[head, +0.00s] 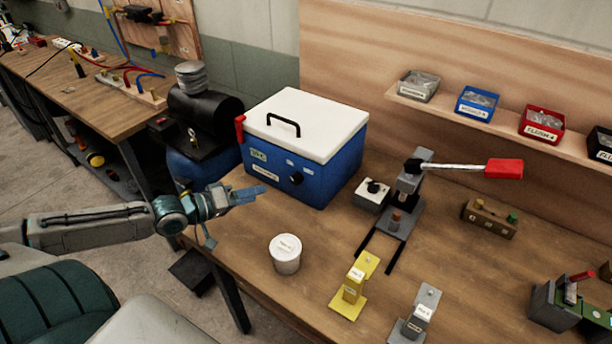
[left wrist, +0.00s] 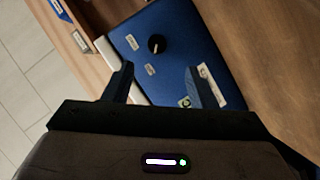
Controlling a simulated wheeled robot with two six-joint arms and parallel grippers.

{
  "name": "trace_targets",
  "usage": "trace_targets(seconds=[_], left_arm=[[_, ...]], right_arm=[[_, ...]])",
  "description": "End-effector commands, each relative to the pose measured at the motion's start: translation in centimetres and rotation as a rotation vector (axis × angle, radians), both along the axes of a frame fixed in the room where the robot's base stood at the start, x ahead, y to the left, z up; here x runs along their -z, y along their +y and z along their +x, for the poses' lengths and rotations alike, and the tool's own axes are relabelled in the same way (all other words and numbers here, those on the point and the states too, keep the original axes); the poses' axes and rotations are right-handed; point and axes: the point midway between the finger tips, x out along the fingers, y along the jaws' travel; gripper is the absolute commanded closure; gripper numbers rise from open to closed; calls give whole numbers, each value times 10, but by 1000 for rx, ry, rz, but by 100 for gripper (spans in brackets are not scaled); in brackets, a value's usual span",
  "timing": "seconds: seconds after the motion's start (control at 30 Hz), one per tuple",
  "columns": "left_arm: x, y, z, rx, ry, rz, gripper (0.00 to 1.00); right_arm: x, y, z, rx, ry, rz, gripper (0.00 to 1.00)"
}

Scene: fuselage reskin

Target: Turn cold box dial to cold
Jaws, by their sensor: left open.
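The cold box (head: 325,170) is a blue box with a white lid and black handle, standing on the wooden bench in the head view. Its black dial (head: 296,178) is on the front face, with small labels beside it. My left gripper (head: 262,192) is open and empty, in front of the box's left lower front, left of the dial. In the left wrist view the dial (left wrist: 157,44) shows ahead, beyond and between the open fingers (left wrist: 160,85), apart from them. The dial's pointer direction is too small to tell. My right gripper is not in view.
A white tub (head: 285,254) stands on the bench in front of the box. A lever press with a red handle (head: 503,169) and a yellow fixture (head: 353,285) stand to the right. A black compressor (head: 205,115) is left of the box.

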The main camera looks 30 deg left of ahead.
Motion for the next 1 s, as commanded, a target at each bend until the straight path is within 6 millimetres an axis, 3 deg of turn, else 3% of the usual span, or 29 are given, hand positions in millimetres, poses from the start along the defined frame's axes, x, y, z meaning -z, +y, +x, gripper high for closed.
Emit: trace_targets(seconds=[0.17,0.67,1.0], left_arm=[[-1,2,8,-8,-9,-21,48],[13,-20,51,-6,-13,-21,48],[15,-34,81,-9,-11,-22,48]], right_arm=[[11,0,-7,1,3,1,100],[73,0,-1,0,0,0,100],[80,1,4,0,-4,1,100]])
